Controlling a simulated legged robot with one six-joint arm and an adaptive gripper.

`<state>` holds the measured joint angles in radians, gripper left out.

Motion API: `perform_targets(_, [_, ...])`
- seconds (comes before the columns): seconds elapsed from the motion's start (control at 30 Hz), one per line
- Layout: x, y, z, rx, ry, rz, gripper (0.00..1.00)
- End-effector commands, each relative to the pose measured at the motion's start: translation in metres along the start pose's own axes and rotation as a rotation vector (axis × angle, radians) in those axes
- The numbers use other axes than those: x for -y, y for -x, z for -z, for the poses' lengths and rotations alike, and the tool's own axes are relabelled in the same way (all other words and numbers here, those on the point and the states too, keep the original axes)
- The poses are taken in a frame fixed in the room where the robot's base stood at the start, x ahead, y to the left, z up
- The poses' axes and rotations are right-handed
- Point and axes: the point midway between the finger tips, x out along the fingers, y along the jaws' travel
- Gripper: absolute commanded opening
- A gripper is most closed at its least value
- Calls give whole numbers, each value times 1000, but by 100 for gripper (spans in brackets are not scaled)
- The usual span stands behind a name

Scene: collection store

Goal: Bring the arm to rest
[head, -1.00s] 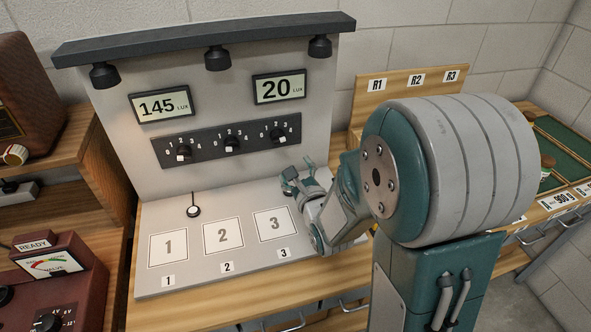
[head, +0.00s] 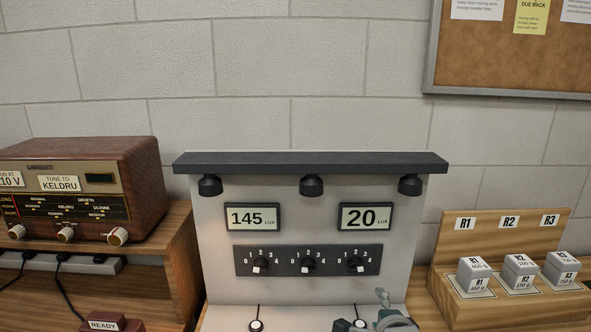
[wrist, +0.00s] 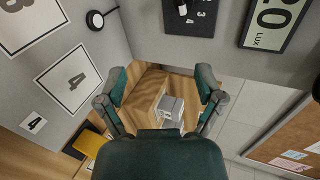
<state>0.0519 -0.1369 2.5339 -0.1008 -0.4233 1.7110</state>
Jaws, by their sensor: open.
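My gripper (wrist: 162,88) is open in the wrist view, its two teal-and-grey fingers wide apart with nothing between them. Beyond the gap is a wooden surface with small grey blocks (wrist: 170,108) farther off. In the head view only part of my gripper (head: 364,313) shows at the bottom edge, in front of the light panel (head: 330,286). The rest of my arm is out of that view, so its full pose is hidden.
The panel carries a dark hood (head: 310,163) with lamps, two lux displays reading 145 and 20, and a knob strip (head: 308,260). A radio (head: 85,190) stands left. A wooden rack (head: 500,225) with grey blocks stands right. A numbered pad (wrist: 68,80) lies near my gripper.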

Motion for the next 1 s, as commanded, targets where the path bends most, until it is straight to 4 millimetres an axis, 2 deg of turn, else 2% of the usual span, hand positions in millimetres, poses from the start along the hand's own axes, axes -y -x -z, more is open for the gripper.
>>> perform_targets(0.1, [3,23,0,-8,237,-88,86])
perform_targets(0.37, [-6,81,-2,73,761,-306,86])
perform_targets(0.7, [-29,174,-8,377,1388,-509,86])
perform_targets(0.83, [-37,198,-10,479,1525,-537,86])
perform_targets(1.0, [-40,206,-11,522,1577,-546,86])
